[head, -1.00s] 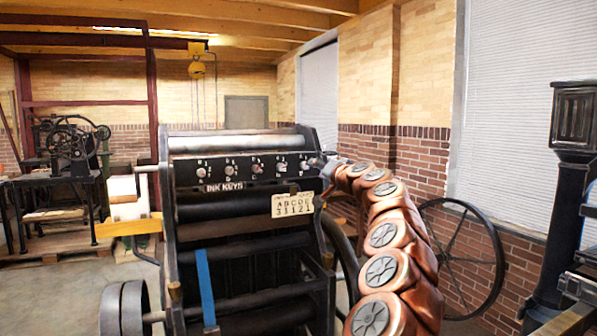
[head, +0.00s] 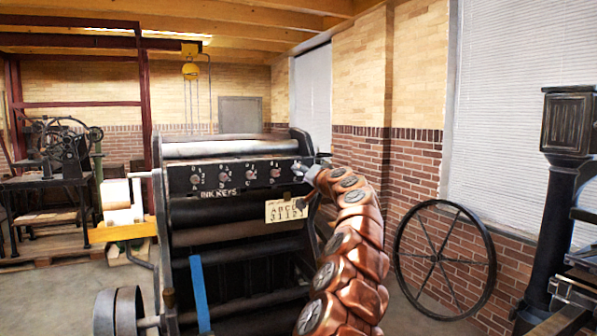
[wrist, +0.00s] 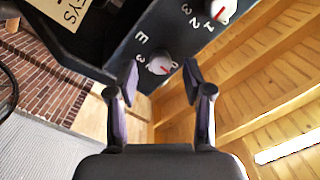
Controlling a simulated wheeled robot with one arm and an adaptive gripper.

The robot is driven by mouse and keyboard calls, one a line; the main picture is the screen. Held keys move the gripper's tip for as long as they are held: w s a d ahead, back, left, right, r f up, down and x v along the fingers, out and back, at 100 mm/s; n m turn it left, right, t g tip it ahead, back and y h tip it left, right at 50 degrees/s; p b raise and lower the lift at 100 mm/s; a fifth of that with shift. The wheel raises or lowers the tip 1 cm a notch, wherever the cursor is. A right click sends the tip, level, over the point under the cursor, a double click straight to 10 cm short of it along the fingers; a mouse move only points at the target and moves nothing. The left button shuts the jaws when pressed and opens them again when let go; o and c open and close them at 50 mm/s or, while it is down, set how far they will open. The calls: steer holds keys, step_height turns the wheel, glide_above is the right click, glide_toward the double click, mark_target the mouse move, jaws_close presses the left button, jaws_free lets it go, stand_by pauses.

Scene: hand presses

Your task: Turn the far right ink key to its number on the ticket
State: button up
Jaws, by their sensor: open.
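The press (head: 235,206) carries a dark ink key panel (head: 236,187) with a row of pale round knobs. In the wrist view, the far right ink key (wrist: 160,65), beside the letter E, is a white knob with a red pointer mark. My gripper (wrist: 162,72) is open, its two fingertips on either side of this key; I cannot tell whether they touch it. In the head view, my gripper and arm hide this key. The ticket (head: 285,211) hangs below the panel, letters above digits; its right end is covered by my arm.
The neighbouring key (wrist: 222,10) is close above right in the wrist view. A large spoked wheel (head: 443,258) stands by the brick wall on the right. A black column (head: 560,190) stands further right. A blue strip (head: 200,292) hangs at the press front.

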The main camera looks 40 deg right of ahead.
steer(key=shift+p+x, duration=0.65)
steer(key=shift+x, duration=0.7)
jaws_close()
steer(key=shift+r, duration=0.15)
